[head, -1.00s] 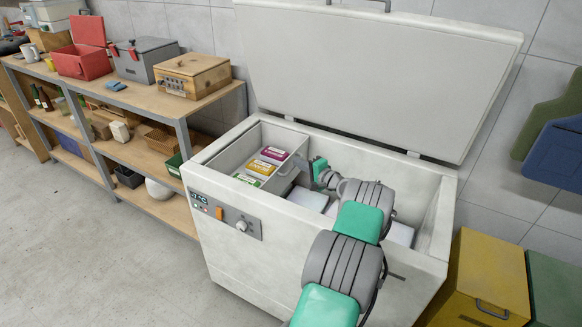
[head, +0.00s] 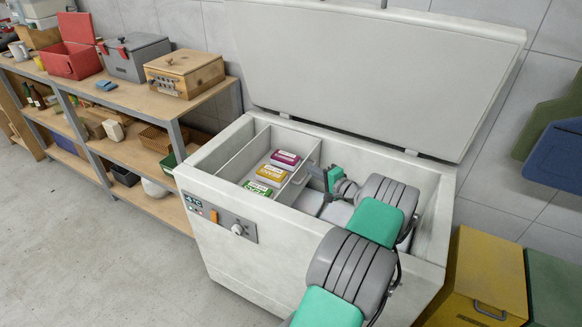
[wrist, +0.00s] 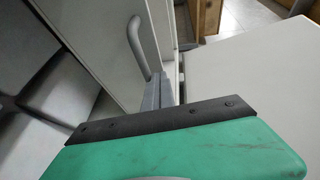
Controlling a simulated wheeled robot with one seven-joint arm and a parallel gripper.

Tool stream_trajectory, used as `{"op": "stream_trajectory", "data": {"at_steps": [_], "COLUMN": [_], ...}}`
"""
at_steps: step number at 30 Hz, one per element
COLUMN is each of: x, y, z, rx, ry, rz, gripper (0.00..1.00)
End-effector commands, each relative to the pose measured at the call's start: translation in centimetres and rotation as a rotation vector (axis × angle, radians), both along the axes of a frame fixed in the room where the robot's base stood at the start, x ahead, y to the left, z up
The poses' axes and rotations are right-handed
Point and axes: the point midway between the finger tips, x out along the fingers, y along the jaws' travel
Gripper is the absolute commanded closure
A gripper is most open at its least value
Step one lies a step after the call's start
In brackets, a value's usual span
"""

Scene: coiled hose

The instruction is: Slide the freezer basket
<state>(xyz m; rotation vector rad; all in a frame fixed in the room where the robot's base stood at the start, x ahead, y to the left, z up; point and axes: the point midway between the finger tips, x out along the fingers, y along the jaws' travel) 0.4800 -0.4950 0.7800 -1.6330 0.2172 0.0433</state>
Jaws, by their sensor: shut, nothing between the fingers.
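The freezer basket (head: 304,168) is a pale grey bin inside the open white chest freezer (head: 230,283). It holds colored packets (head: 270,174) in purple, yellow and green. In the wrist view, its wall (wrist: 95,35) carries a curved grey handle (wrist: 139,45). My gripper (head: 314,171) is inside the freezer at the basket's right side. In the wrist view, its shut, empty fingers (wrist: 158,90) are close beside the handle's lower end; I cannot tell whether they touch it.
The freezer lid (head: 375,80) stands open behind. White packages (head: 338,212) lie low in the freezer under my arm. A wooden shelf unit (head: 120,100) with boxes is at the left, and a yellow bin (head: 480,285) at the right. The freezer walls surround my gripper.

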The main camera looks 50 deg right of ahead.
Motion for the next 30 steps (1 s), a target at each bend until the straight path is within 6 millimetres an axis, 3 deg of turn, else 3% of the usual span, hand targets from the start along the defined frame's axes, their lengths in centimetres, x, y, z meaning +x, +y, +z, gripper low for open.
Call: {"op": "stream_trajectory", "data": {"at_steps": [1, 7, 23, 30], "x": [-0.7, -2.0, -2.6, -7.0], "y": [1.9, 2.6, 2.9, 2.8], "z": [-2.3, -1.3, -1.0, 0.2], "rx": [0.050, 0.036, 0.037, 0.026], "ry": [0.029, 0.019, 0.015, 0.006], "rz": [0.017, 0.017, 0.013, 0.001], "gripper": [0.70, 0.69, 0.68, 0.67]}}
